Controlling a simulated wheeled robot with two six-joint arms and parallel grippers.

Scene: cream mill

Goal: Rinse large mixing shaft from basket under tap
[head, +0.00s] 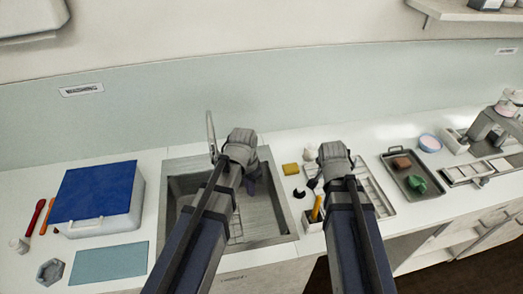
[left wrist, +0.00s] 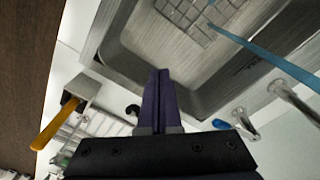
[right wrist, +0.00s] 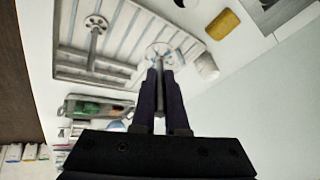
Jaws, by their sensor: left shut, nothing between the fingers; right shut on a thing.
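My right gripper (right wrist: 158,80) is shut on a metal mixing shaft (right wrist: 160,52) with a spoked disc end. The disc shows over the edge of a ribbed grey tray (right wrist: 72,70); I cannot tell whether they touch. In the head view the tray (head: 377,190) is right of my right gripper (head: 315,184). My left gripper (head: 249,186) is shut and empty above the sink (head: 268,208).
A yellow sponge (head: 291,169) and a white cup (head: 309,153) stand between sink and tray. A white holder with a yellow-handled tool (head: 317,207) is in front. A blue-lidded box (head: 95,190) is left of the sink. A dark tray (head: 398,165) with red and green items lies right.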

